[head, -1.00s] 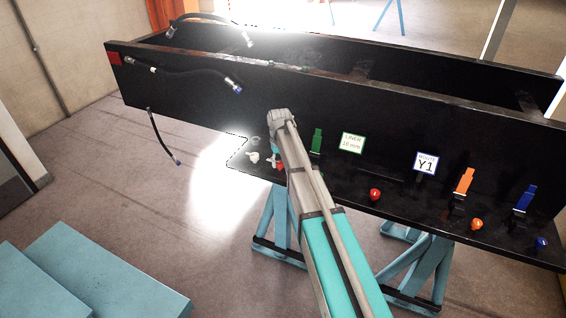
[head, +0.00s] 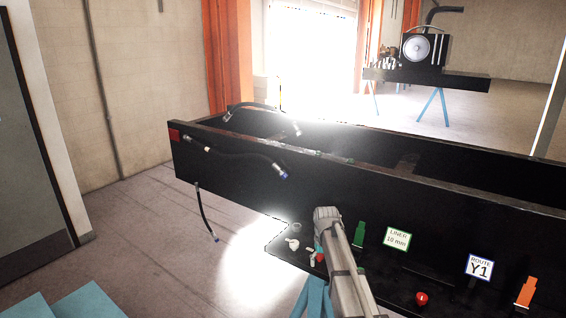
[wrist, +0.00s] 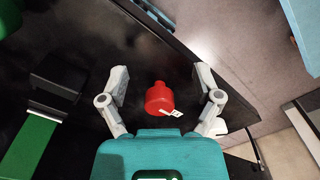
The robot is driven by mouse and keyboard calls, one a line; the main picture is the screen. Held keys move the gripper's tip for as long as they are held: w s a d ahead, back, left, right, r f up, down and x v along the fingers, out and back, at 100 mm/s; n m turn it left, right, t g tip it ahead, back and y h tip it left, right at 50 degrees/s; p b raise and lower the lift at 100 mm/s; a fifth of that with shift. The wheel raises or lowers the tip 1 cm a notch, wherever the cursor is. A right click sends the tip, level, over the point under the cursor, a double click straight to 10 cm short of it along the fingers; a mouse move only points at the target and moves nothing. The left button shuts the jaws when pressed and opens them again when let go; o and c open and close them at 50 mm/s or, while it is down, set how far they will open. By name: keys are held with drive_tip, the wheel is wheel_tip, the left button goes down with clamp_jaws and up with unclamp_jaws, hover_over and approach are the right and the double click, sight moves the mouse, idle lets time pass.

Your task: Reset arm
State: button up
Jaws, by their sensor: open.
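In the wrist view my gripper (wrist: 162,80) is open, its two grey fingers spread wide. A red bottle-shaped piece (wrist: 158,98) with a small white tag shows between the fingers, on the black shelf, and nothing is clamped. In the head view my arm (head: 335,230) reaches up from the bottom edge over the near shelf. A red piece (head: 320,257) and small pale parts (head: 293,243) show beside it. I cannot clearly make out the fingers in that view.
A long black trough (head: 260,185) carries black hoses (head: 245,157), one hanging down at its left. Green (head: 360,236) and orange (head: 525,291) holders, a liner sign (head: 397,238), a Y1 sign (head: 480,267) and a red knob (head: 421,299) line the shelf. Open floor lies left.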

drive_tip(key=s+d+m, duration=0.1)
drive_tip(key=s, duration=2.3)
drive_tip(key=shift+s+f+b, duration=0.3)
drive_tip(key=shift+s+f, duration=0.05)
idle(0.3)
